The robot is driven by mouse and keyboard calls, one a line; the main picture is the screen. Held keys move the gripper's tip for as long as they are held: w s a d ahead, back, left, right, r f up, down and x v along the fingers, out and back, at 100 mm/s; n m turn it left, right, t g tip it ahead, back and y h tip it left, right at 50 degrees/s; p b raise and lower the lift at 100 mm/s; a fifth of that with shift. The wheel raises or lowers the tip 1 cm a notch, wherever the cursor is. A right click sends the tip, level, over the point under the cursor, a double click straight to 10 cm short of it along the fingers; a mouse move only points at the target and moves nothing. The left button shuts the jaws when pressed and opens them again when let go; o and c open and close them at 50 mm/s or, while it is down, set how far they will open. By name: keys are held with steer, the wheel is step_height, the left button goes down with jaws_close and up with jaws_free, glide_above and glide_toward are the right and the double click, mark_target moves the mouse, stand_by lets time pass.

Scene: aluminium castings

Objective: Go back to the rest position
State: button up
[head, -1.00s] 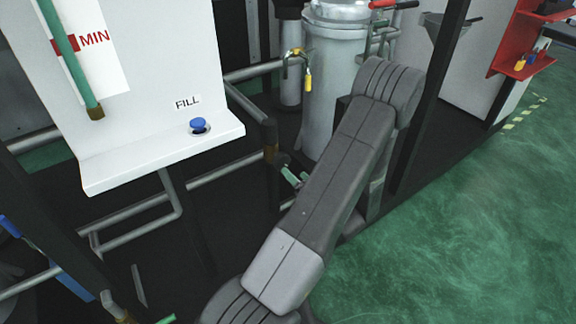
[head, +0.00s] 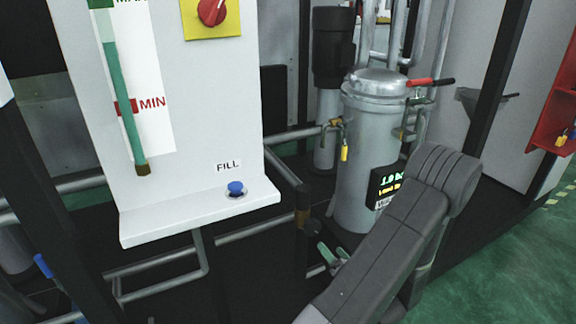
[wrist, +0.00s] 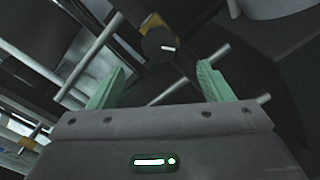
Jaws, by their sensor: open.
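My gripper (wrist: 160,85) shows in the wrist view with its two green fingers spread apart and nothing between them. A dark round pipe end with a brass-coloured collar lies beyond the fingertips. In the head view my arm reaches up from the bottom edge and bends at a grey joint on the right. The green fingertips (head: 332,254) show partly behind the arm, low beside the pipe frame, near a dark round knob or pipe end (head: 312,227). The rest of the gripper is hidden by the arm.
A white panel with a level gauge (head: 125,90), a red rotary switch (head: 211,11) and a blue FILL button (head: 236,188) stands left. A grey canister (head: 362,150) with a small display (head: 388,185) stands behind my arm. Green floor (head: 500,270) is open at right.

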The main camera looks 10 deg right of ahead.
mark_target(315, 230)
steer(key=b+x, duration=0.1)
steer(key=x, duration=1.1)
steer(key=shift+w, duration=0.2)
